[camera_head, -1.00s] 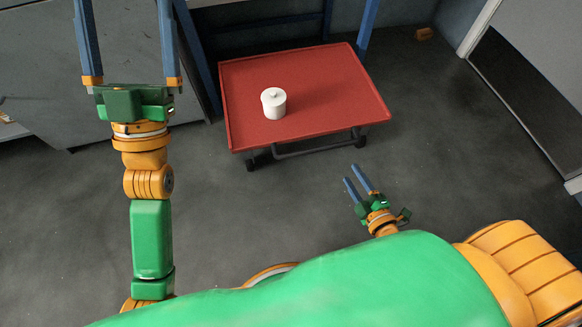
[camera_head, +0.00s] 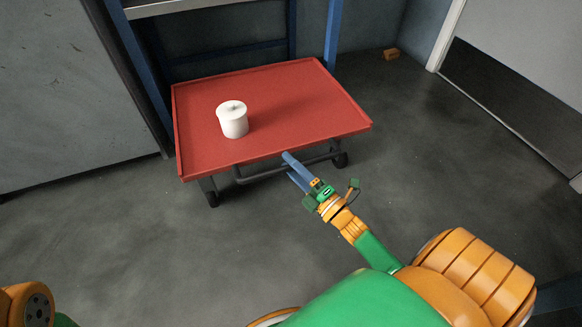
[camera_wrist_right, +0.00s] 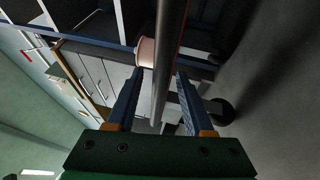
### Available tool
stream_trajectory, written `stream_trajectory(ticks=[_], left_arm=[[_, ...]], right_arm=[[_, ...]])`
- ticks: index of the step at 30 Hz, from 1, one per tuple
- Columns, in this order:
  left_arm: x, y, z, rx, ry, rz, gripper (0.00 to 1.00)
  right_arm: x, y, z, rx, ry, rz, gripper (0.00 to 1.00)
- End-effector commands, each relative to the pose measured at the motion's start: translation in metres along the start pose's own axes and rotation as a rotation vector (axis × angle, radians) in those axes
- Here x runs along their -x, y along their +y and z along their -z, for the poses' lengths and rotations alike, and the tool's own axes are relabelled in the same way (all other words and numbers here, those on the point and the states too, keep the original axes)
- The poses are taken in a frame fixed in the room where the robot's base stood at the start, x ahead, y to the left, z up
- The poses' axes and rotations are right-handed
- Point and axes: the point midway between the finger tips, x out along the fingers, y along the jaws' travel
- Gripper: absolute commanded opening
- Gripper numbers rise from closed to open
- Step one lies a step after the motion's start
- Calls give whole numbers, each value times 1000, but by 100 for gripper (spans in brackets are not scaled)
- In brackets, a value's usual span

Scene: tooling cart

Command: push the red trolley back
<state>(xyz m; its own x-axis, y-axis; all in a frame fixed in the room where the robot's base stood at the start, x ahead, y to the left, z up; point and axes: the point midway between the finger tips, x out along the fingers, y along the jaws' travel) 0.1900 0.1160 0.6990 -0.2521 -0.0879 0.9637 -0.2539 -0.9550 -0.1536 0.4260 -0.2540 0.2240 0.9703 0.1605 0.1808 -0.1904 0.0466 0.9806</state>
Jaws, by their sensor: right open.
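The red trolley (camera_head: 290,105) stands in the middle of the head view, with a flat red top and dark legs and wheels. A white lidded pot (camera_head: 233,122) stands upright on its left part. My right gripper (camera_head: 290,166) is open at the trolley's near edge, close to the dark bar (camera_head: 262,174) below the top. In the right wrist view, a long trolley edge or bar (camera_wrist_right: 168,70) runs between the open fingers (camera_wrist_right: 156,90); I cannot tell whether they touch it. The pot (camera_wrist_right: 145,52) shows beyond it. My left gripper is out of view.
A blue-framed rack (camera_head: 332,35) stands behind the trolley, with a grey cabinet (camera_head: 60,80) to the left. A small orange-brown block (camera_head: 391,54) lies on the floor at the back right. The grey floor (camera_head: 450,170) to the right is clear.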

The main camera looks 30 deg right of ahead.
Motion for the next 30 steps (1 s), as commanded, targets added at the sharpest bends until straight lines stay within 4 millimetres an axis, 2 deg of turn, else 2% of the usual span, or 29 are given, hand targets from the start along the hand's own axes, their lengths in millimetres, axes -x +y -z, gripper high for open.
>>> stream_trajectory(ticks=[1,2,7,30], left_arm=[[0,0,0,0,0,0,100],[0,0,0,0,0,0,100],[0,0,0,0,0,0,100],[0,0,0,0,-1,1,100]], right_arm=[[0,0,0,0,0,0,52],[0,0,0,0,0,0,47],[0,0,0,-1,0,0,1],[1,0,0,-1,0,1,0]])
